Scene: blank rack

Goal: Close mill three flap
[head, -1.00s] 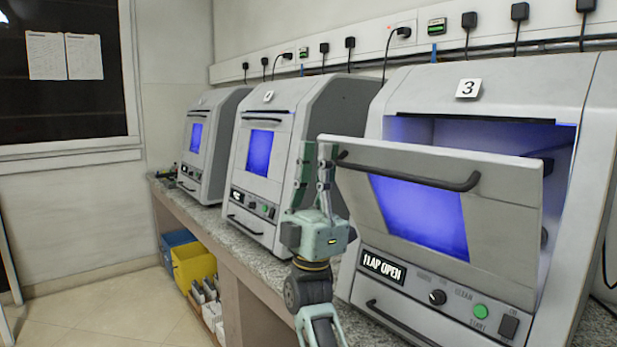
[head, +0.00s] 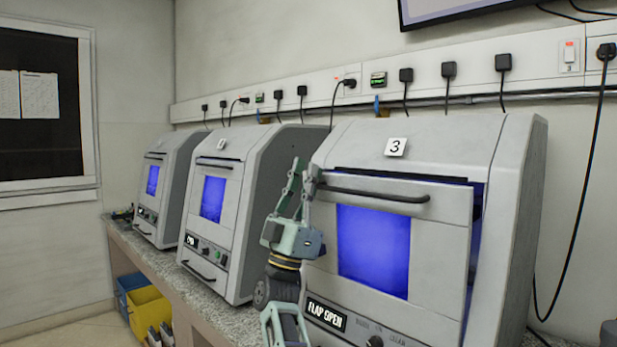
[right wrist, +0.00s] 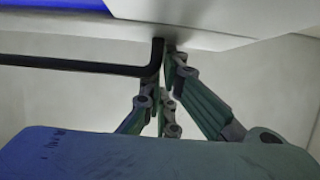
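Mill three (head: 520,200) is the grey machine with the "3" label at the right of the head view. Its flap (head: 445,215) is nearly upright, with a dark blue-lit gap along its right and top edges. The display (head: 326,314) reads "FLAP OPEN". A dark handle (head: 375,194) crosses the flap's upper part; it also shows in the right wrist view (right wrist: 80,65). My right gripper (head: 303,172) is at the handle's left end, its fingers slightly apart. No grip on the handle is visible; whether a finger touches it is unclear. My left gripper is out of view.
Two similar mills (head: 212,200) stand to the left on the granite counter (head: 175,272). Yellow (head: 148,308) and blue (head: 130,284) bins sit below it. A cable (head: 578,215) hangs at right. Floor at lower left is clear.

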